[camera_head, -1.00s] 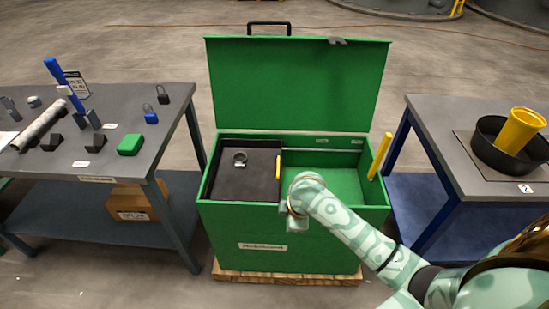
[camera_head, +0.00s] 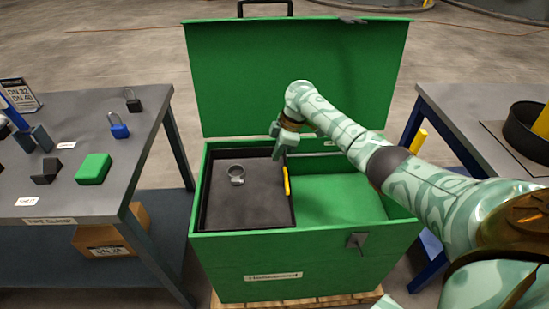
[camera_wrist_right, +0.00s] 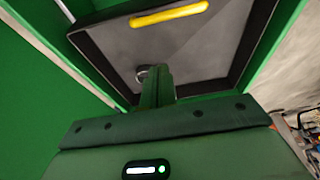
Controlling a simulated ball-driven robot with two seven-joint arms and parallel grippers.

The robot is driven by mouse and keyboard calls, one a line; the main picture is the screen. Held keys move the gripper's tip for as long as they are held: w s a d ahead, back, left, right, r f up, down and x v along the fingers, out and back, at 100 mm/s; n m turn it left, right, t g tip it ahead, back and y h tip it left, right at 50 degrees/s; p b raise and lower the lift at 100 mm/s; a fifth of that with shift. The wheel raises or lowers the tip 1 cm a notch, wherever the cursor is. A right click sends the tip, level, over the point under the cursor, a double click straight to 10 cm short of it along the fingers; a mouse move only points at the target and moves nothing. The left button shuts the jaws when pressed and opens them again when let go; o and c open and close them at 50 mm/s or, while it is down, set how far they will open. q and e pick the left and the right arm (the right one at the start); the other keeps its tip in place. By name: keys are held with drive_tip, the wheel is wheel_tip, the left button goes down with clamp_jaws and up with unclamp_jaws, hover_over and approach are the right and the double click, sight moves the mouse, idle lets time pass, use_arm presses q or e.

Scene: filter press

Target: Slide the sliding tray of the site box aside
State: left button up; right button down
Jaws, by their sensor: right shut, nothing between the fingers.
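The green site box (camera_head: 290,264) stands open on a pallet, its lid raised at the back. Its dark sliding tray (camera_head: 228,212) covers the left part of the box; the right part is open and shows a green floor. A yellow handle (camera_head: 286,180) is on the tray's right edge. A grey ring-shaped clamp (camera_head: 237,175) lies in the tray. My right gripper (camera_head: 277,155) is shut and empty, above the tray near its back right corner, close to the handle. The right wrist view shows the gripper's fingers (camera_wrist_right: 156,86) over the tray, with the yellow handle (camera_wrist_right: 169,14) beyond. My left gripper is not in view.
A grey table (camera_head: 130,170) on the left holds padlocks, a green block (camera_head: 94,168) and other parts. A table (camera_head: 455,130) on the right holds a black pan (camera_head: 525,135). The raised lid (camera_head: 240,80) stands behind my right gripper.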

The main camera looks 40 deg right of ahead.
drive_tip(key=s+b+x, duration=0.1)
drive_tip(key=b+x, duration=0.1)
drive_tip(key=x, duration=0.2)
drive_tip(key=b, duration=0.3)
hover_over(269, 186)
wheel_tip(269, 186, down, 6)
drive_tip(key=shift+r, duration=0.2)
drive_tip(key=d, duration=0.1)
drive_tip(key=s+d+r, duration=0.1)
drive_tip(key=d, duration=0.1)
drive_tip(key=shift+s+r, duration=0.4)
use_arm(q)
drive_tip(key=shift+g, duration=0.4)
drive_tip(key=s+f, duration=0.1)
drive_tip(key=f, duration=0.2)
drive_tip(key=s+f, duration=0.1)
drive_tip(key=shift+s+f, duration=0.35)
use_arm(e)
drive_tip(key=shift+s+d+r, duration=0.1)
drive_tip(key=shift+s+d, duration=0.05)
drive_tip(key=shift+d, duration=0.05)
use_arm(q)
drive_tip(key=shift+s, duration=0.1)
